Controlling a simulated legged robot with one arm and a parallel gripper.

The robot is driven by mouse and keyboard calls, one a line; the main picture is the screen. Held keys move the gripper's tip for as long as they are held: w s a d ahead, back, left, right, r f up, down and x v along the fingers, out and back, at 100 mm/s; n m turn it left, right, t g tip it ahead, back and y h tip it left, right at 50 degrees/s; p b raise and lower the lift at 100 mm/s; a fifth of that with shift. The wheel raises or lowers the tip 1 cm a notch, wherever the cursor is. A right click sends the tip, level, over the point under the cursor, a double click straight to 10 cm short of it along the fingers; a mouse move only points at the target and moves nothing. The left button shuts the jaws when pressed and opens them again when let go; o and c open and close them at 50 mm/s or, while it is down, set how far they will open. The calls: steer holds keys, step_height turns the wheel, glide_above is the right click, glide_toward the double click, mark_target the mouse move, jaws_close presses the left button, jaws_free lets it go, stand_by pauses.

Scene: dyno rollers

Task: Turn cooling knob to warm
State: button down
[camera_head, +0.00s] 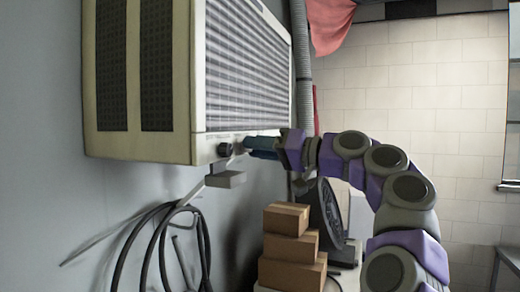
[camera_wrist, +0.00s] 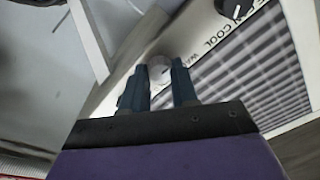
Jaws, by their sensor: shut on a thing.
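The cooling unit (camera_head: 140,145) is a beige box with dark side grilles and a slatted front, mounted on the wall at the left. My gripper (camera_head: 248,147) reaches its lower front edge from the right.
A small grey box (camera_head: 226,179) hangs under the unit. Dark cables (camera_head: 160,235) loop on the wall below. Stacked cardboard boxes (camera_head: 292,263) and a dark fan (camera_head: 325,215) stand below my arm. A grey duct (camera_head: 302,90) runs up behind the unit.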

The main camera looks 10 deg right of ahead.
steer(key=shift+w+f+n, duration=0.1)
steer(key=shift+f+n, duration=0.2)
steer(key=shift+n, duration=0.2)
steer(key=c, duration=1.3)
jaws_free()
steer(key=o, duration=0.4)
steer(key=shift+w+a, duration=0.1)
steer(key=shift+w, duration=0.1)
steer(key=shift+o, duration=0.2)
steer(key=shift+s+r, duration=0.15)
steer(key=p+v, duration=0.1)
steer(key=v, duration=1.6)
steer(key=shift+d, duration=0.25)
